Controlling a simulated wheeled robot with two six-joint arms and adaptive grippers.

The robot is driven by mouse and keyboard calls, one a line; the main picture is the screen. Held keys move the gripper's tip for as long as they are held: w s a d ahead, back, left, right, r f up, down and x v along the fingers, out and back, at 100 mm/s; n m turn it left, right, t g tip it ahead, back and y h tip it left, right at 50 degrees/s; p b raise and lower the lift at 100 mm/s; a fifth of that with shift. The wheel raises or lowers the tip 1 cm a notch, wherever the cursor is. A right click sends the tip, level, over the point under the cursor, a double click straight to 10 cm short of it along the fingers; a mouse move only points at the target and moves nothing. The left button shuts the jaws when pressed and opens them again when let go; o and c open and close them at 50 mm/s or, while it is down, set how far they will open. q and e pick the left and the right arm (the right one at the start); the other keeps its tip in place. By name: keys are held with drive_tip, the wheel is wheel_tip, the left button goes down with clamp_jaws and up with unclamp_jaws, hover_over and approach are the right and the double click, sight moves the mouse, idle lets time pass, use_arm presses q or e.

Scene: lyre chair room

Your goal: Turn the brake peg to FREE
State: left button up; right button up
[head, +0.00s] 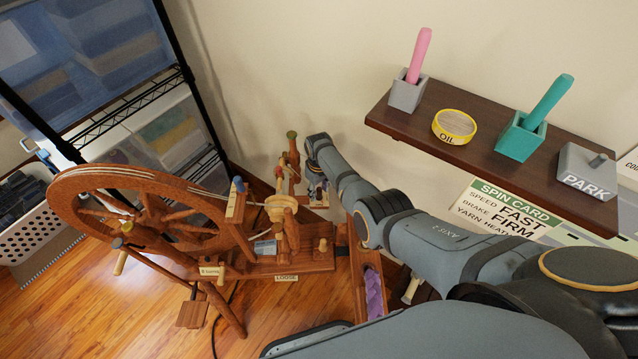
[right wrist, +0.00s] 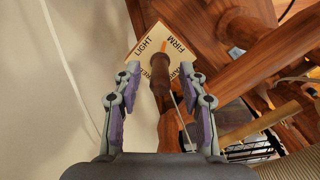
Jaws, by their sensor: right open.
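The brake peg (right wrist: 160,78) is a dark brown turned wooden knob with an orange pointer, in the right wrist view. In the head view my right gripper (head: 318,193) is small beside the spinning wheel (head: 140,205). My left gripper is out of view.
The spin card (head: 505,210) below reads SPEED FAST, BRAKE FIRM. Wooden posts stand close to my right gripper. A wire rack (head: 140,110) is at left.

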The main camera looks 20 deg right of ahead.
sight(319, 188)
wheel_tip(319, 188, up, 12)
drive_tip(key=shift+f, duration=0.2)
drive_tip(key=shift+f, duration=0.1)
idle(0.4)
